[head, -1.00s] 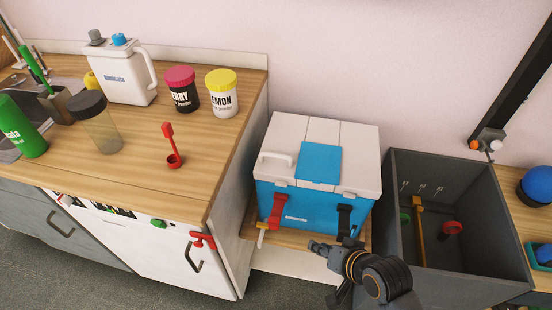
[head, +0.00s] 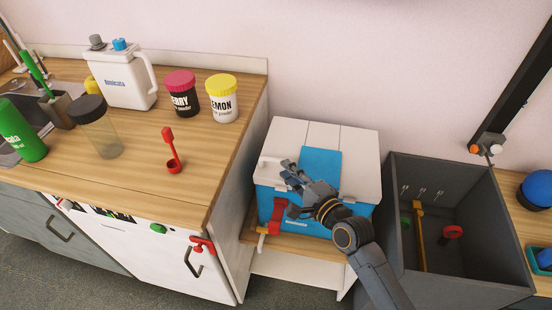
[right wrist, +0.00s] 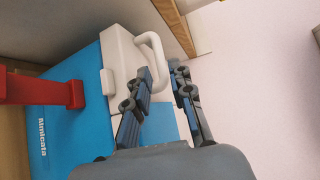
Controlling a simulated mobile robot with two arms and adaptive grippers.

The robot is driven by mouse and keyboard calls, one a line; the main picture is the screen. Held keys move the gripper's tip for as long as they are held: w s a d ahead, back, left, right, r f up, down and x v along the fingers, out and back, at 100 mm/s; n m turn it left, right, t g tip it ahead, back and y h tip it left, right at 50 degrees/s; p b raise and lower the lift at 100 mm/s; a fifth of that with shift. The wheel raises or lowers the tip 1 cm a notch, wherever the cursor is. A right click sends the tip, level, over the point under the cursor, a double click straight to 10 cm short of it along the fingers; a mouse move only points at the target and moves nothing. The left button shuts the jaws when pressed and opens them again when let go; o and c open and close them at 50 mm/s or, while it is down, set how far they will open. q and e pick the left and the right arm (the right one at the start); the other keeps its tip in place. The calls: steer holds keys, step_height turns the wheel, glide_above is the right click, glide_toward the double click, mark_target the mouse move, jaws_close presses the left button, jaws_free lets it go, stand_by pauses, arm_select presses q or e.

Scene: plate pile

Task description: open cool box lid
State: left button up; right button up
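The cool box has a blue body (head: 300,222) and a white lid (head: 358,160) with a blue panel (head: 322,160); the lid lies shut. My right gripper (head: 288,172) is over the lid's front left part, open and empty. In the right wrist view its two fingers (right wrist: 162,76) are apart, with the white lid handle (right wrist: 154,50) just beyond the tips. I cannot tell whether they touch it. The black strap is hidden behind my arm. My left gripper is not in view.
A wooden counter (head: 130,175) with a white jug (head: 125,82), two powder tubs and a red scoop (head: 172,152) stands left of the box. A dark open bin (head: 480,270) stands close on the right. A wall is behind.

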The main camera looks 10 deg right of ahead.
mark_target(276, 159)
steer(key=x, duration=0.6)
steer(key=shift+w, duration=0.15)
steer(key=shift+c, duration=0.2)
jaws_close()
